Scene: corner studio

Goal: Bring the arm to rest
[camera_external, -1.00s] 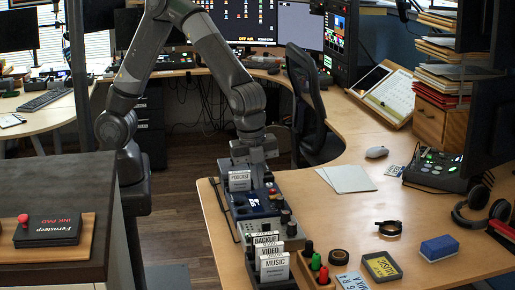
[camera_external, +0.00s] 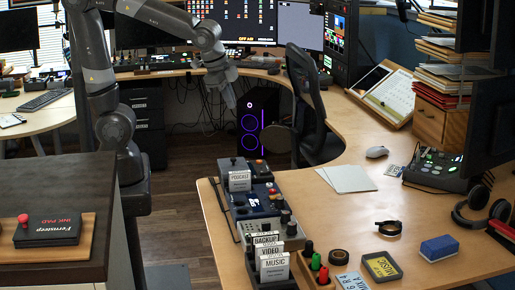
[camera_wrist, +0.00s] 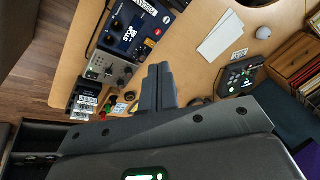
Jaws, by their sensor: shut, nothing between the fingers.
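My gripper (camera_external: 229,101) is raised in the air over the floor gap, in front of the far desk and left of the black office chair. It points down and holds nothing. In the wrist view my gripper's fingers (camera_wrist: 157,68) are together, with the curved wooden desk (camera_wrist: 190,60) beyond them.
The desk (camera_external: 340,215) holds labelled card boxes (camera_external: 273,268), a blue-faced device (camera_external: 252,203), papers (camera_external: 345,178), headphones (camera_external: 480,208) and a blue block (camera_external: 438,246). An office chair (camera_external: 305,100) stands behind the desk.

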